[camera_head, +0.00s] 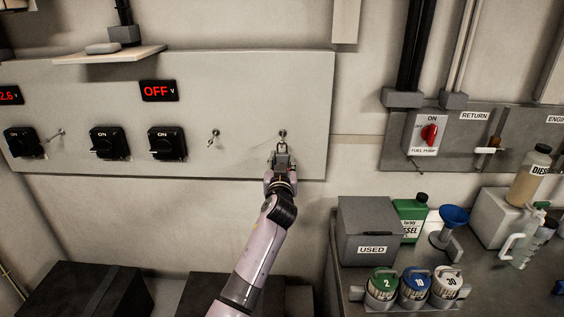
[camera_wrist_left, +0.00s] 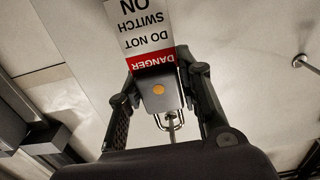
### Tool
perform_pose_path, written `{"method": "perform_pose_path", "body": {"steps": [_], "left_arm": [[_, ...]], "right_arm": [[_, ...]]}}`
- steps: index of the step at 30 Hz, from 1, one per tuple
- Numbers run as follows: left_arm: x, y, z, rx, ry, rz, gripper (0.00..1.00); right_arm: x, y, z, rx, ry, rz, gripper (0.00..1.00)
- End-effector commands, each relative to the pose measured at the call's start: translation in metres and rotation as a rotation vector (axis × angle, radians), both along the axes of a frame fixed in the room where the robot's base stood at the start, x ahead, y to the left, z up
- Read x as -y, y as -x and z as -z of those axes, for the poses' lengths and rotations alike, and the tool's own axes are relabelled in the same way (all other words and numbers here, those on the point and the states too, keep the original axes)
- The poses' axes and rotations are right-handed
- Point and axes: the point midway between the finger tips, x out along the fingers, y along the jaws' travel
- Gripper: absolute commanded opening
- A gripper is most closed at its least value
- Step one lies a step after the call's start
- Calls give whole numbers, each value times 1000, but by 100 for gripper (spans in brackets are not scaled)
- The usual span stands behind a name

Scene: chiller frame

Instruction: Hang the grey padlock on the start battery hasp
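The grey padlock (camera_head: 283,160) is at the right end of the wall panel, with its shackle up at a small peg (camera_head: 283,133). In the left wrist view the padlock (camera_wrist_left: 158,97) shows an orange dot, and a white and red danger tag (camera_wrist_left: 142,30) is beside it. My left gripper (camera_head: 281,174) has its fingers on both sides of the padlock body and appears closed on it. The left wrist view shows the shackle around or beside the peg (camera_wrist_left: 172,135); I cannot tell which. No label identifies the start battery hasp. My right gripper is not in view.
Several black ON switches, including one switch (camera_head: 167,143), line the panel (camera_head: 245,90). Another peg (camera_head: 215,134) is left of the padlock. A shelf (camera_head: 108,55) juts out above. At right, a grey USED box (camera_head: 368,222) and bottles crowd the bench.

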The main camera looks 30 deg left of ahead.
Motion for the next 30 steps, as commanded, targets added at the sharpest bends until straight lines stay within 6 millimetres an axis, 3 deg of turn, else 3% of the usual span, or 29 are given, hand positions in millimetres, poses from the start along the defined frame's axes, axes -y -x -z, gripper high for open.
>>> {"method": "perform_pose_path", "body": {"steps": [12,22,27,30], "left_arm": [[0,0,0,0,0,0,0],[0,0,-3,3,-1,0,0],[0,0,-15,7,-1,0,0],[6,8,-14,3,1,1,0]], "right_arm": [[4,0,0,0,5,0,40],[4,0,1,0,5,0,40],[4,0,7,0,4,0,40],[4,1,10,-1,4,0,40]]}}
